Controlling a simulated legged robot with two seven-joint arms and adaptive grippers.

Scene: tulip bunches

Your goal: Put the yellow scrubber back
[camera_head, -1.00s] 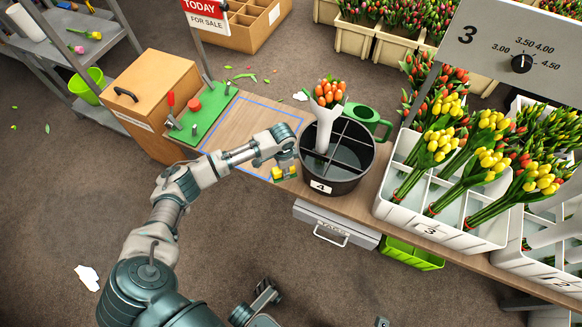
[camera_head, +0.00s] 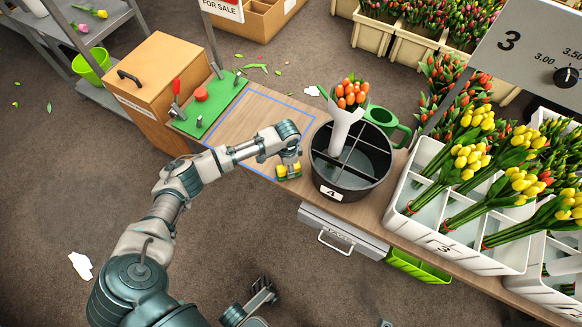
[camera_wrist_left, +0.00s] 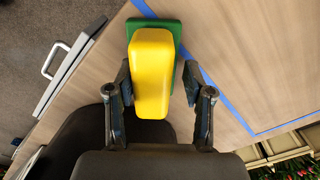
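The yellow scrubber (camera_head: 289,171) with its green base lies on the wooden bench, at the front corner of the blue tape outline (camera_head: 240,167) and left of the black bucket. In the left wrist view the scrubber (camera_wrist_left: 152,72) sits between the two fingers of my left gripper (camera_wrist_left: 158,82). The fingers are apart, with a narrow gap showing on each side of the scrubber. In the head view my left gripper (camera_head: 288,158) is directly over it and partly hides it. My right gripper (camera_head: 262,296) seems to show at the bottom edge, low and away from the bench; its finger opening is unclear.
A green board (camera_head: 211,106) with a red knob and a wooden box (camera_head: 152,75) stand left. White tulip crates (camera_head: 420,227) fill the right. The taped area is bare.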

